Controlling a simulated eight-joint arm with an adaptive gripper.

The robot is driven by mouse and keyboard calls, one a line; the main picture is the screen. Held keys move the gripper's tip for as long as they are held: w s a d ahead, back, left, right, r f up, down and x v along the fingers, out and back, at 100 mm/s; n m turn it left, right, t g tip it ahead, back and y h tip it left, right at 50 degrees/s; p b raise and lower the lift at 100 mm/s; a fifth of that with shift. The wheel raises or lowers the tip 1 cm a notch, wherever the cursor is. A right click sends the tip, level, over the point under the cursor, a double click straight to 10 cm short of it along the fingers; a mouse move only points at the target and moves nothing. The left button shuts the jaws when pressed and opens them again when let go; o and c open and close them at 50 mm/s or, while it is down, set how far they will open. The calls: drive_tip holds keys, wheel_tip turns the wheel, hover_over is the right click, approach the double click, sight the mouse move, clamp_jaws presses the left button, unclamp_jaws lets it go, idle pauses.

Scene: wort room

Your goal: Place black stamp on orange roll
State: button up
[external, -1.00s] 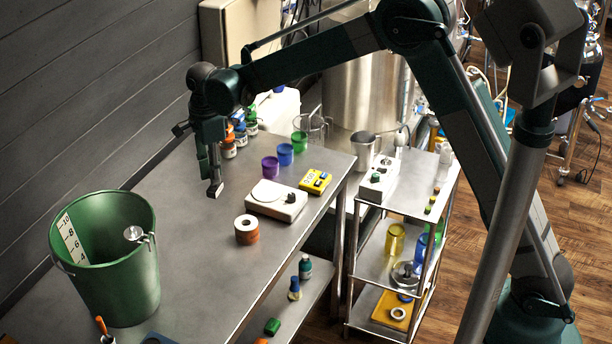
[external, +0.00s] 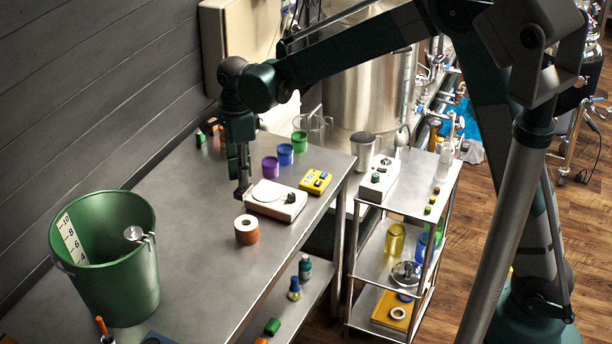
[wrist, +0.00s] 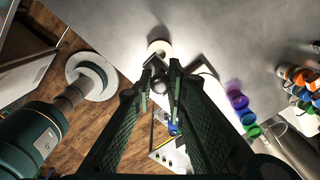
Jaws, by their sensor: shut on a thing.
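The orange roll (external: 246,236) stands upright on the steel table, with a pale ring-shaped top and an orange-brown side. In the wrist view, its pale top (wrist: 160,47) shows just beyond my fingertips. My gripper (external: 241,191) points down above the table, slightly behind the roll in the external view and apart from it. It is shut on a small dark, rounded thing, which appears to be the black stamp (wrist: 159,84). The fingers hide much of the stamp, and in the external view it is too small to make out clearly.
A large green bucket (external: 112,262) stands at left. Table left of the roll is clear.

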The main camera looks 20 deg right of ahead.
sight(242, 193)
drive_tip(key=shift+f, duration=0.1)
drive_tip(key=shift+f, duration=3.05)
drive_tip(key=shift+f, duration=0.1)
drive_tip(key=shift+f, duration=1.75)
drive_tip(key=shift+f, duration=0.25)
drive_tip(key=o, duration=0.9)
drive_tip(key=shift+r, duration=0.1)
drive_tip(key=shift+r+p, duration=0.2)
drive_tip(key=shift+p, duration=0.1)
wheel_tip(242, 193, up, 12)
drive_tip(key=shift+f, duration=0.1)
